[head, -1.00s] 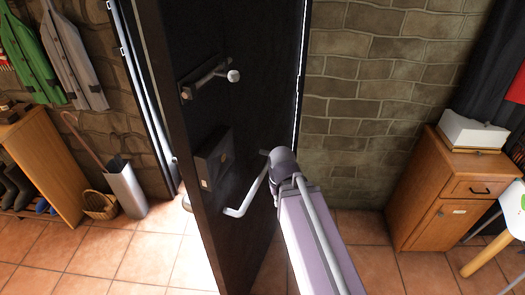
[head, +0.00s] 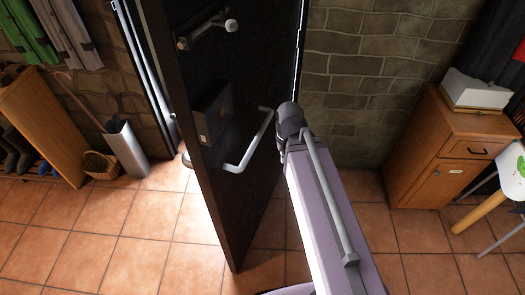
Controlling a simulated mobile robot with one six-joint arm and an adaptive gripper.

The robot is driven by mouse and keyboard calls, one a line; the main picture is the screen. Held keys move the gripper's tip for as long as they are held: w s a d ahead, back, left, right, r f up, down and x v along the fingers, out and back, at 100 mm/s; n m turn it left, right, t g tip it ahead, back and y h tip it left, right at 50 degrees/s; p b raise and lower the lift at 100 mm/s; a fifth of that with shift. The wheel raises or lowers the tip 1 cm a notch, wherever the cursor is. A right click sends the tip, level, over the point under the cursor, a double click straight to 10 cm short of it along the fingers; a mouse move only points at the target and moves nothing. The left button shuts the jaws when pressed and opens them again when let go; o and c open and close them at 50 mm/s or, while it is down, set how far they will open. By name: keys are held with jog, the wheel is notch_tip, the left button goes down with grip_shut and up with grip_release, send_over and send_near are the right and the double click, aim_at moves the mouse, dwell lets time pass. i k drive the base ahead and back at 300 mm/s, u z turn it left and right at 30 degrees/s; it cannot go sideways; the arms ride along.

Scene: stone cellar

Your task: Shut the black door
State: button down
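The black door (head: 250,70) stands open in the head view, its long edge turned toward me and its lower corner over the tiled floor. On its face are a silver bar handle (head: 248,150), a dark lock box (head: 213,113) and a knobbed latch (head: 208,34) above. The door frame (head: 152,75) shows to the left of the door, with a gap between them. My purple-grey arm reaches up from the bottom, its dark joint just right of the handle in the picture. My gripper does not show; I cannot tell whether it touches the door.
At left are a wooden shoe rack (head: 45,120), a basket (head: 101,165) and a metal umbrella stand (head: 127,150). A wooden cabinet (head: 440,150) with a white box (head: 478,92) stands at right, beside a pale-legged table (head: 480,212). Tiled floor (head: 130,250) is clear in front.

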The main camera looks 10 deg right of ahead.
aim_at(247, 72)
jog(key=z, duration=1.45)
jog(key=k, duration=0.55)
jog(key=u, duration=1.6)
